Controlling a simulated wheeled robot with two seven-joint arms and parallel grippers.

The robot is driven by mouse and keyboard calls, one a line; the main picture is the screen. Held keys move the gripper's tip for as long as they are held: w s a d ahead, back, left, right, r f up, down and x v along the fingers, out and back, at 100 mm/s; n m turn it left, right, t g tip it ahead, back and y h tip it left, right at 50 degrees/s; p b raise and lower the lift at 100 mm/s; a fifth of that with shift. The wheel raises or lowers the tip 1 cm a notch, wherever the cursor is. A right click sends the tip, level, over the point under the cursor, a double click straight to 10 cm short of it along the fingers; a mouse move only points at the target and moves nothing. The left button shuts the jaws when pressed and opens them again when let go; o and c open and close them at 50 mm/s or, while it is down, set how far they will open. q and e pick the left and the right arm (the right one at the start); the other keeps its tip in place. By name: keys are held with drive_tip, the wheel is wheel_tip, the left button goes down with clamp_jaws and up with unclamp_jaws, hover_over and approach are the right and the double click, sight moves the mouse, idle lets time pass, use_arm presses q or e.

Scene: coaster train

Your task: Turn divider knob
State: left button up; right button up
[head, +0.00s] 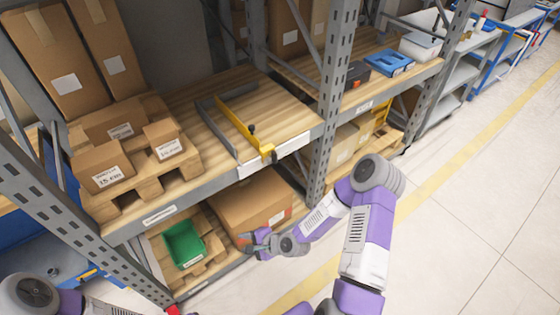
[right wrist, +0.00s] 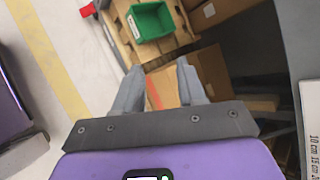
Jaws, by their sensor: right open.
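A yellow divider (head: 241,122) stands on the wooden shelf board, beside a grey divider bar (head: 216,126). A small dark knob (head: 251,128) shows against the yellow divider; which way it is turned is too small to tell. The divider's yellow front end (head: 267,151) reaches the shelf's front edge. My right gripper (head: 245,242) is below and in front of that shelf, near the lower level, apart from the divider. In the right wrist view its two fingers (right wrist: 160,78) are spread with nothing between them. My left gripper is out of view.
Cardboard boxes on a pallet (head: 188,172) stand left of the dividers. A green bin (head: 184,244) and a large carton (head: 252,199) sit below. A grey upright (head: 331,90) stands right of the dividers. A scale strip (right wrist: 312,120) shows in the wrist view. The aisle floor is clear.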

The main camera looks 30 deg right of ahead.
drive_tip(key=w+d+r+m+t+h, duration=0.2)
drive_tip(key=w+d+r+m+t, duration=0.35)
drive_tip(key=d+r+m, duration=0.45)
drive_tip(key=m+t+h, duration=0.3)
drive_tip(key=m+t, duration=0.1)
drive_tip(key=m, duration=0.3)
approach(276, 158)
drive_tip(key=w, duration=0.5)
drive_tip(key=w+b, duration=0.1)
drive_tip(key=w, duration=0.2)
drive_tip(key=shift+w+a+f+b, duration=0.2)
drive_tip(key=shift+w+a+b, duration=0.05)
drive_tip(key=shift+w+b, duration=0.05)
clamp_jaws()
